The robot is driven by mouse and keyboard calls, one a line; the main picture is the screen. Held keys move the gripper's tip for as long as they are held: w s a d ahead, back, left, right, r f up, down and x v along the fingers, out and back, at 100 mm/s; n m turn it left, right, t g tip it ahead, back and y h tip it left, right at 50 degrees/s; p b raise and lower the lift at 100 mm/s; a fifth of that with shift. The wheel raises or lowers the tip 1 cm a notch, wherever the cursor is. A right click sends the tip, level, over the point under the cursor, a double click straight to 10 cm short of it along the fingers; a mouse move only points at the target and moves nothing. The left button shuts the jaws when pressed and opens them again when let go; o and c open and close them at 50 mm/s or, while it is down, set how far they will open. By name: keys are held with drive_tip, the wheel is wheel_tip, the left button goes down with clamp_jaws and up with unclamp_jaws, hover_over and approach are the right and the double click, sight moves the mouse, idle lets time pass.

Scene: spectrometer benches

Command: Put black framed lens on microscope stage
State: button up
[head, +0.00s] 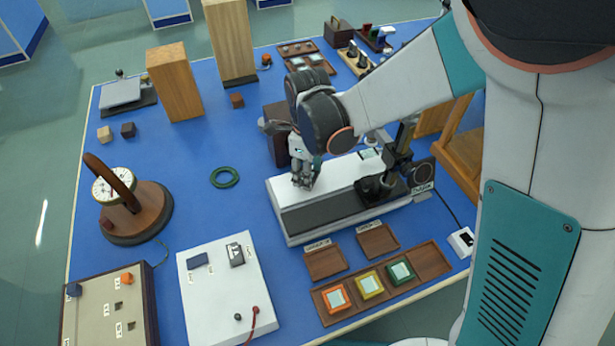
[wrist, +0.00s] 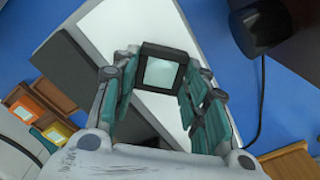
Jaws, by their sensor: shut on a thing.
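The black framed lens (wrist: 163,72), a dark square frame around a pale pane, is between my fingers in the wrist view. My gripper (head: 305,181) is shut on it, above the left part of a long white and grey instrument base (head: 330,212). In the head view the lens is hard to make out among the fingers. A black upright instrument (head: 402,150), which looks like the microscope, stands at the right end of this base, apart from my gripper. My arm partly hides it, and I cannot tell its stage clearly.
A wooden tray with orange (head: 336,298), yellow (head: 369,284) and green (head: 400,271) framed lenses lies in front of the base. A green ring (head: 225,177) lies to the left. Wooden blocks (head: 174,82) stand behind. A black cable (wrist: 262,100) runs at the right.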

drive_tip(key=shift+f, duration=0.3)
drive_tip(key=shift+f, duration=0.15)
drive_tip(key=o, duration=1)
wheel_tip(320, 180, up, 12)
drive_tip(key=p, duration=0.4)
drive_tip(key=shift+r, duration=0.2)
